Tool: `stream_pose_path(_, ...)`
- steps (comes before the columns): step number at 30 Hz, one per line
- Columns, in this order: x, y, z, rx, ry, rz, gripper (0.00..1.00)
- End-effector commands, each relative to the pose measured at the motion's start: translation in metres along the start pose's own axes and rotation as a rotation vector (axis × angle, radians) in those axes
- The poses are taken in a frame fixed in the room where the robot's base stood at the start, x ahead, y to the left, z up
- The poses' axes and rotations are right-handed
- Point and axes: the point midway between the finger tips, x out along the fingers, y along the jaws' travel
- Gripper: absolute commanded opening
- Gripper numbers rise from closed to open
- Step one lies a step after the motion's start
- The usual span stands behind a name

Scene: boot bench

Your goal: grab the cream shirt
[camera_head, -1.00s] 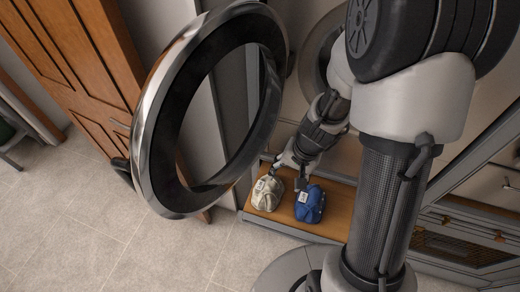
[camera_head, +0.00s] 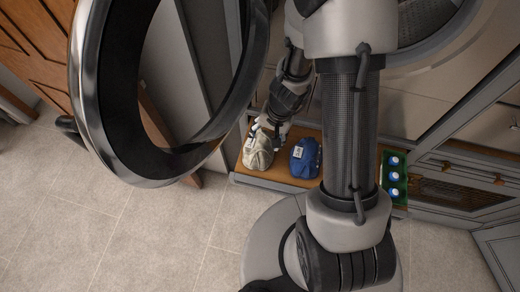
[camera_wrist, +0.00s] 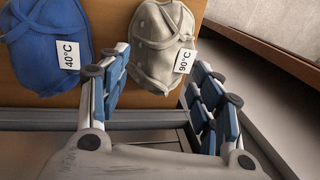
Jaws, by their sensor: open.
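The cream shirt (camera_head: 258,153) is a bundled cloth with a white label on the wooden bench, left of the blue shirt. In the wrist view the cream shirt (camera_wrist: 153,52) lies at the top middle, and its label reads 90°C. My gripper (camera_wrist: 158,75) is open, with its blue-padded fingers spread to either side of the shirt's lower end. I cannot tell whether they touch it. In the head view my gripper (camera_head: 272,126) is right by the cream shirt and hides part of it.
A blue shirt (camera_head: 305,158) labelled 40°C lies beside the cream one; it also shows in the wrist view (camera_wrist: 40,50). The wooden bench top (camera_head: 275,177) carries both. A green crate (camera_head: 393,175) with several blue-and-white items stands at right. A round door ring (camera_head: 100,100) stands open at left.

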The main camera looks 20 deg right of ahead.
Motion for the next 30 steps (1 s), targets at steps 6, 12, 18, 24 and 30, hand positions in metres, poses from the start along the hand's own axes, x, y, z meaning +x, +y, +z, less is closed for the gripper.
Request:
stream_pose_path(6, 0.03, -0.001, -0.001, -0.001, -0.002, 0.0, 0.59)
stream_pose_path(12, 0.051, -0.002, -0.002, -0.001, -0.001, 0.0, 0.59)
stream_pose_path(18, 0.052, -0.002, -0.002, 0.0, 0.0, -0.001, 0.59)
stream_pose_path(24, 0.052, -0.002, -0.002, 0.0, 0.0, -0.001, 0.59)
stream_pose_path(30, 0.053, -0.002, -0.002, -0.001, 0.0, 0.0, 0.59)
